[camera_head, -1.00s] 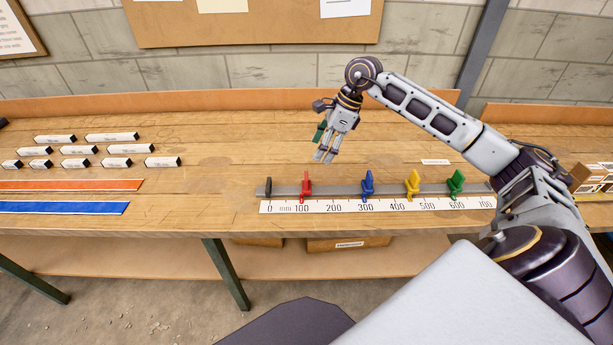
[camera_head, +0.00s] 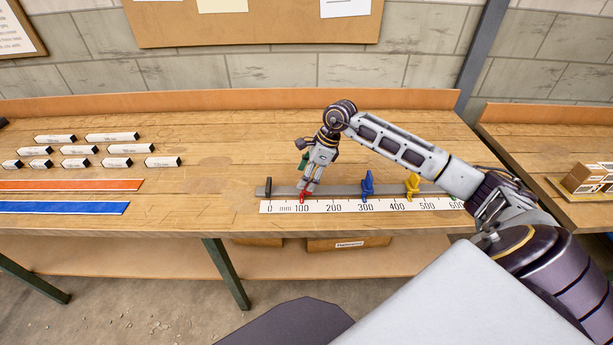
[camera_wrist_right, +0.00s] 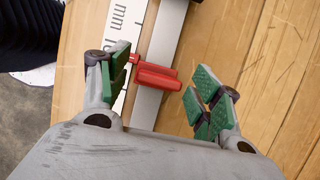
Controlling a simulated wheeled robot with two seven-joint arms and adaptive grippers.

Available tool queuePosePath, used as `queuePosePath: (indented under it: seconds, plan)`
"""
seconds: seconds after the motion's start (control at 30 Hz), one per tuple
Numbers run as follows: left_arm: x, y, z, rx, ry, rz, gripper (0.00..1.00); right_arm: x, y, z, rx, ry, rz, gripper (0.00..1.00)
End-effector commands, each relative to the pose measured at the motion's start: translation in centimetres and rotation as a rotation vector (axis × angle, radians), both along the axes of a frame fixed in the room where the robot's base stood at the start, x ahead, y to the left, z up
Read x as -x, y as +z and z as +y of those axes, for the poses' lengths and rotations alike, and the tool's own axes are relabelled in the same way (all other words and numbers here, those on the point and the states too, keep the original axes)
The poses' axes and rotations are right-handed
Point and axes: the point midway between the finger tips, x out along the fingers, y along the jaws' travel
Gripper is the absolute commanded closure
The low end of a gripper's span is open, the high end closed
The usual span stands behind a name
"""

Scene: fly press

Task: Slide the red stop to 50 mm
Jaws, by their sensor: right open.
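The red stop (camera_head: 303,196) sits on the grey rail (camera_head: 335,190), its pointer near the 100 mark of the white scale (camera_head: 350,206). In the head view my right gripper (camera_head: 306,187) is down at the red stop and hides its upper part. In the right wrist view the red stop (camera_wrist_right: 157,77) stands between the open green-padded fingers of my right gripper (camera_wrist_right: 163,92), with gaps visible on both sides; one pad is close to its pointer. My left gripper is not in view.
A dark end block (camera_head: 268,187) stands at the rail's zero end. The blue stop (camera_head: 367,184) and yellow stop (camera_head: 412,187) are to the right. Labelled blocks (camera_head: 90,149) and orange and blue strips lie at left. The table between them and the rail is clear.

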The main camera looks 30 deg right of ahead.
Motion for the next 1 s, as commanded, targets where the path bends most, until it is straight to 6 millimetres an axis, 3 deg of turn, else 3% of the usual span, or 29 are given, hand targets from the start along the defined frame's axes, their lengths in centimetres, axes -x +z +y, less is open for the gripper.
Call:
queuePosePath:
  seconds: [0.4, 0.9, 1.0]
  plan:
    - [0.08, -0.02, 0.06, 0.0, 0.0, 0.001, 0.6, -0.08, -0.49, 0.19, 0.0, 0.0, 0.001, 0.36]
    - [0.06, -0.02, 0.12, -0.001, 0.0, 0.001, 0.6, -0.08, -0.46, 0.17, 0.0, 0.0, 0.0, 1.0]
    - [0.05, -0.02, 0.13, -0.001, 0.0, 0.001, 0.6, -0.11, -0.46, 0.2, 0.0, 0.0, 0.0, 1.0]
